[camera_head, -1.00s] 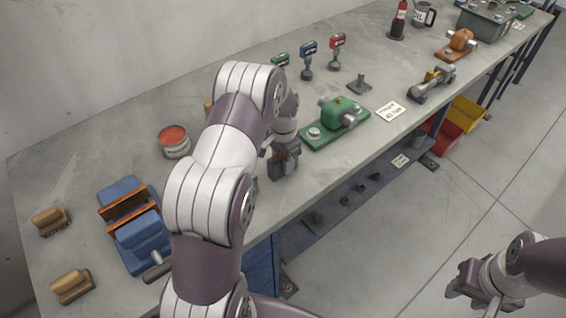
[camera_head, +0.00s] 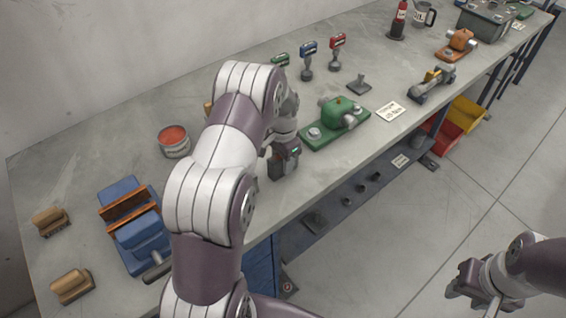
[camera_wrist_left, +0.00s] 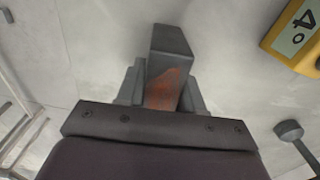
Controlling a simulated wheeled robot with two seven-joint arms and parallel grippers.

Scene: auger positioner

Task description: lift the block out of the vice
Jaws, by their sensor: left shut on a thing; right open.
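My left gripper (camera_head: 283,160) is near the middle of the bench, left of the green machine, with its fingertips mostly hidden in the head view. In the left wrist view, its fingers (camera_wrist_left: 162,92) are shut on a dark grey block (camera_wrist_left: 172,40) with a reddish patch on its near face. The blue vice (camera_head: 143,240) with brown jaw plates stands at the bench's left end. No block shows between its plates, though my arm is close in front. My right gripper (camera_head: 468,283) is open and empty over the floor at the lower right.
A red-topped can (camera_head: 174,141) and two wooden brushes (camera_head: 51,221) are at the left. The green machine (camera_head: 337,122) is just right of my left gripper. A grey device with a yellow part (camera_head: 432,83) stands further right. A yellow gauge (camera_wrist_left: 296,38) shows in the left wrist view.

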